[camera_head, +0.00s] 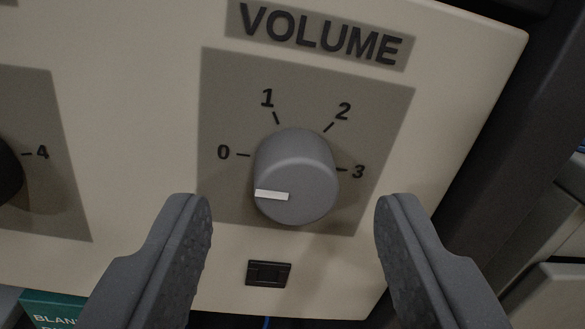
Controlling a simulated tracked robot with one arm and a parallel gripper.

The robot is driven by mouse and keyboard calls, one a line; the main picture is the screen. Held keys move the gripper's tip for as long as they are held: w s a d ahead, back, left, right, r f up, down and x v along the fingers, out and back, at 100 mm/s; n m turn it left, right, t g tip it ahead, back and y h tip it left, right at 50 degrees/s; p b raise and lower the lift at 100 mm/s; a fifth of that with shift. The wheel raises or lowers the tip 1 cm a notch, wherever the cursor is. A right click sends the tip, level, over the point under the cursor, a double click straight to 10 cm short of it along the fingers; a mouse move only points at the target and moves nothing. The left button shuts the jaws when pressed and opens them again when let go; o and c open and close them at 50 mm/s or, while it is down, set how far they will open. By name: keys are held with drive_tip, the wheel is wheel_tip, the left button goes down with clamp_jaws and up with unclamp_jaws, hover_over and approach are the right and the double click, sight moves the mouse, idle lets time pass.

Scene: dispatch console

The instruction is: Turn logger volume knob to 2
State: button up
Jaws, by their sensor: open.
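The volume knob (297,178) is a grey round knob on a darker square plate (225,95), under the label VOLUME (320,34). Marks 0, 1, 2 and 3 run around it from left over the top to right. Its white pointer line (271,195) points left, toward the 0 side. The 2 mark (343,111) is at the knob's upper right. My gripper (293,205) is open, with one finger to the lower left and one to the lower right of the knob. Neither finger appears to touch it.
A dark knob (8,172) with a 4 mark is partly in view at the left edge. A small dark socket (268,273) sits below the volume knob. The cream panel (120,40) ends at the right beside a dark frame (500,140). A green label (52,311) shows at lower left.

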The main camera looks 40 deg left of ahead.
drive_tip(key=shift+w+a, duration=0.5)
drive_tip(key=shift+a, duration=0.05)
drive_tip(key=c, duration=1)
drive_tip(key=shift+d, duration=0.25)
drive_tip(key=shift+a+r+p, duration=0.1)
drive_tip(key=shift+a+p, duration=0.05)
drive_tip(key=shift+p, duration=0.25)
